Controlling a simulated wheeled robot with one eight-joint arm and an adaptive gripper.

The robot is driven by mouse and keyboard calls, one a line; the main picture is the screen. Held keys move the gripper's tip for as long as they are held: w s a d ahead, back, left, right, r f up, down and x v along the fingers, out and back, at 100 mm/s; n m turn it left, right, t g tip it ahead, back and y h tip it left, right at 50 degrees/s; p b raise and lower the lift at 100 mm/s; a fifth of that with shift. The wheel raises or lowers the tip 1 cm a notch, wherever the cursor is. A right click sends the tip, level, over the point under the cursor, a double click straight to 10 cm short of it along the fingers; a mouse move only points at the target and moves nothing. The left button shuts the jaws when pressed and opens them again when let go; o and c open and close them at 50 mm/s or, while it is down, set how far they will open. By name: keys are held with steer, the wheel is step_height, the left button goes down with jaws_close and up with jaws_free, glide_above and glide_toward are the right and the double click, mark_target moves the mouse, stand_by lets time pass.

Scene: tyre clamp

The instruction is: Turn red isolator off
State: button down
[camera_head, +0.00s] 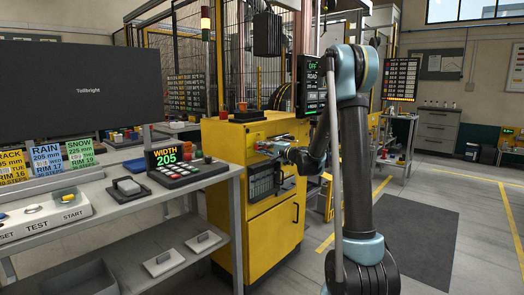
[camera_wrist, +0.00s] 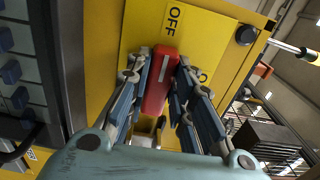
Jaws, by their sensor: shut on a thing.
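The red isolator handle (camera_wrist: 160,85) is on the yellow cabinet face in the wrist view. Its end with a pale mark points toward the black OFF label (camera_wrist: 173,18). A second label (camera_wrist: 203,76), partly hidden by a finger, is to the right of the handle. My gripper (camera_wrist: 163,75) has its blue-grey fingers closed on both sides of the handle. In the head view my gripper (camera_head: 277,148) reaches the upper front of the yellow cabinet (camera_head: 230,140); the handle is too small there to make out clearly.
A grey keypad panel (camera_wrist: 22,75) is left of the handle, and a dark round knob (camera_wrist: 245,35) is at the upper right. In the head view, a grey bench (camera_head: 120,205) stands left of the cabinet. Open floor with a dark mat (camera_head: 420,240) is at the right.

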steer(key=shift+s+f, duration=0.1)
steer(key=shift+f, duration=0.05)
steer(key=c, duration=1.4)
jaws_free()
steer(key=v, duration=1.2)
